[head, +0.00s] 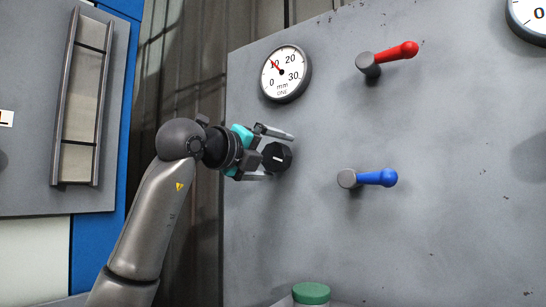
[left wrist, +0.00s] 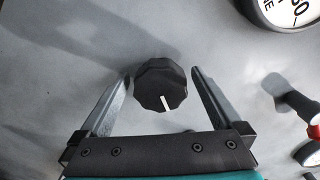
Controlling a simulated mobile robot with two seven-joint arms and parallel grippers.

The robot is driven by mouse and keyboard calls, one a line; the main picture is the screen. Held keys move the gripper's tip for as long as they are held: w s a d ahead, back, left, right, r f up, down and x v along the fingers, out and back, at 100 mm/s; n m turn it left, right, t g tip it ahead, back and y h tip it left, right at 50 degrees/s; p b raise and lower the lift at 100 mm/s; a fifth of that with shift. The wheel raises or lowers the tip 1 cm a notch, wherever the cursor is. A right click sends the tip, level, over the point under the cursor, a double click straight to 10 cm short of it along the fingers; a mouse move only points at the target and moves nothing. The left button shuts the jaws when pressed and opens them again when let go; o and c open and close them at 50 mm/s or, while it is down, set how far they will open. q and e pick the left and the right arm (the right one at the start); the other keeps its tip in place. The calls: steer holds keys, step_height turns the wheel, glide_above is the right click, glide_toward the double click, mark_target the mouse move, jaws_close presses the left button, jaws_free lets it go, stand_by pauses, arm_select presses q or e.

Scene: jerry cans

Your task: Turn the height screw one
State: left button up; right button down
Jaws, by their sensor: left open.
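A black faceted knob (head: 277,157) with a white mark sits on the grey panel, below a round gauge. The gauge (head: 285,74) is marked "mm" and "ONE", and its red needle points near 10. My left gripper (head: 278,154) is open, with one finger above the knob and one below it in the head view. In the left wrist view the knob (left wrist: 160,85) lies between the spread fingertips, with a gap visible on both sides. Its white mark points down and slightly right there. My right gripper is not in view.
A red-handled lever (head: 400,51) and a blue-handled lever (head: 377,177) stick out from the grey panel (head: 450,120) right of the knob. A second gauge (head: 530,17) is cut off at the upper right. A green-lidded container (head: 311,293) stands at the bottom.

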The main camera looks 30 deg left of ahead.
arm_select(q)
steer(key=s+a+b, duration=0.1)
steer(key=s+b, duration=0.2)
steer(key=s, duration=1.2)
steer(key=shift+a, duration=0.1)
